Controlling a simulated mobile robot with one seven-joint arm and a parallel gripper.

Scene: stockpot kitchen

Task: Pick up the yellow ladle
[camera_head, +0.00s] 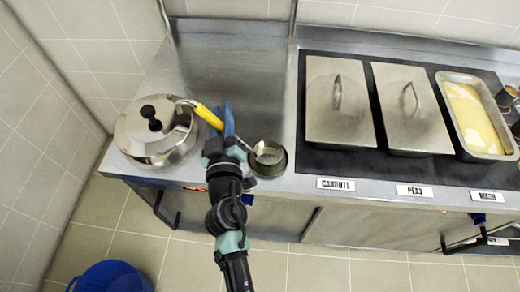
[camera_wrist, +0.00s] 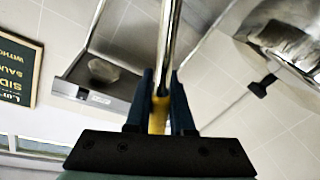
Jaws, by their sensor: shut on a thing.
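The yellow ladle (camera_head: 210,117) has a yellow handle and a metal end that reaches left to the rim of the steel stockpot (camera_head: 140,135). My gripper (camera_head: 229,120) has blue fingers, at the handle's right end. In the wrist view, my gripper (camera_wrist: 160,95) is shut with its fingers on either side of the yellow handle (camera_wrist: 158,115), and the ladle's metal shaft (camera_wrist: 167,45) runs up between them.
Lidded trays (camera_head: 338,105) and an open yellow tray (camera_head: 474,115) sit further right. A blue bucket (camera_head: 110,277) is on the floor. The counter behind my gripper is clear.

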